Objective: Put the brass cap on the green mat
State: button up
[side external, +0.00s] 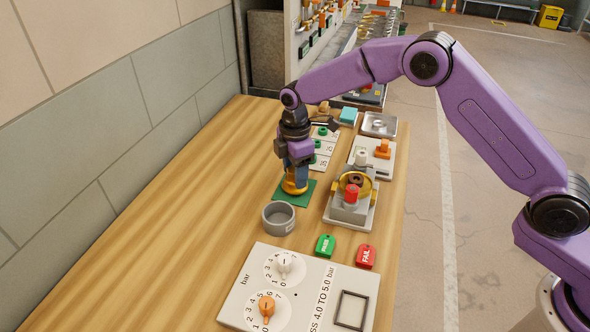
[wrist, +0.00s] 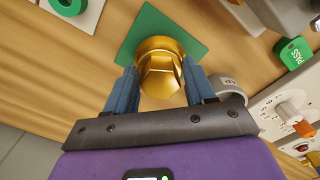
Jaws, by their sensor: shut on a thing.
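The brass cap (wrist: 160,72) is a gold, faceted piece held between the blue fingers of my gripper (wrist: 155,92) in the wrist view. In the side view my gripper (side external: 295,180) points down with the brass cap (side external: 291,187) at its fingertips. The green mat (side external: 305,195) lies flat on the wooden bench directly under the cap. In the wrist view the mat (wrist: 195,35) shows behind and around the cap. I cannot tell whether the cap touches the mat or is just above it.
A grey cup (side external: 278,218) stands close in front of the mat. A valve fixture with a red knob (side external: 351,193) is to its right. Green PASS (side external: 325,245) and red FAIL (side external: 365,256) tags and a gauge panel (side external: 300,290) lie nearer. The left bench is clear.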

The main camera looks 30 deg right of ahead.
jog(key=shift+f, duration=0.5)
dwell(0.8)
jog(key=o, duration=1.3)
jog(key=shift+r, duration=3.95)
